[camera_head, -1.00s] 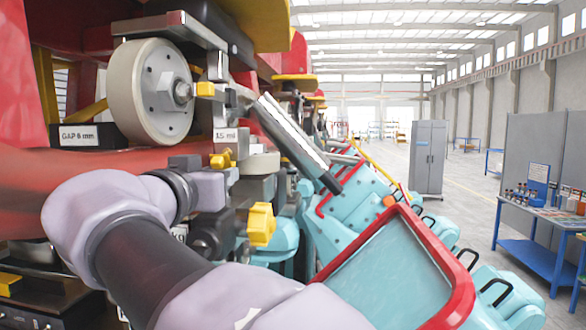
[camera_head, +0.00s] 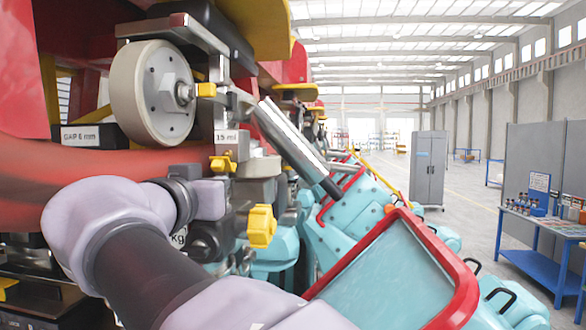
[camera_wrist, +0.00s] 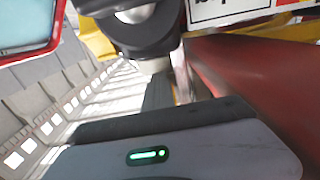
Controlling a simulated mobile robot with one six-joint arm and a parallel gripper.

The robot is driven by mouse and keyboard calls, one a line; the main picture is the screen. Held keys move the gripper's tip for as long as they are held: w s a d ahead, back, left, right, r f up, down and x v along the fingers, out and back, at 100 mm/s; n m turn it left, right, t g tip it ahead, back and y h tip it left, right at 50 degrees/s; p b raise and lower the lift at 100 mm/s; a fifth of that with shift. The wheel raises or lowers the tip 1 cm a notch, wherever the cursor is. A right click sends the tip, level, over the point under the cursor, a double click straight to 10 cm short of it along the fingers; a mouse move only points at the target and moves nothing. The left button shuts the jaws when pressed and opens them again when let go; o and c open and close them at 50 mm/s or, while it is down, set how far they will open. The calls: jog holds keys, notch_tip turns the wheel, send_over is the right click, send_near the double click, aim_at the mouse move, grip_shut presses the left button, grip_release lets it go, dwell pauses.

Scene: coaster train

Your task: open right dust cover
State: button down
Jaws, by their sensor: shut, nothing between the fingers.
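My gripper (camera_wrist: 158,122) shows at the bottom of the wrist view as a grey body with a green light and a dark edge. It is shut and I see nothing held. In the head view, my lilac wrist (camera_head: 207,198) is beside the train's underside, below and left of a yellow fitting (camera_head: 222,162). My fingertips are not clear there. Another small yellow cap (camera_head: 206,89) sits at the hub of a large pale wheel (camera_head: 152,92). I cannot tell which part is the right dust cover; no cover is clearly identifiable as open or shut.
A yellow knob (camera_head: 262,225) stands out just right of my wrist. A silver cylinder (camera_head: 292,145) slants down beyond the "15 ml" label (camera_head: 226,136). Turquoise cars with red-framed panels (camera_head: 395,270) fill the lower right. Open floor (camera_head: 455,205) lies farther right.

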jog(key=shift+f+b, duration=0.6)
jog(key=shift+b, duration=0.4)
jog(key=shift+r, duration=0.1)
jog(key=c, duration=1.7)
grip_release()
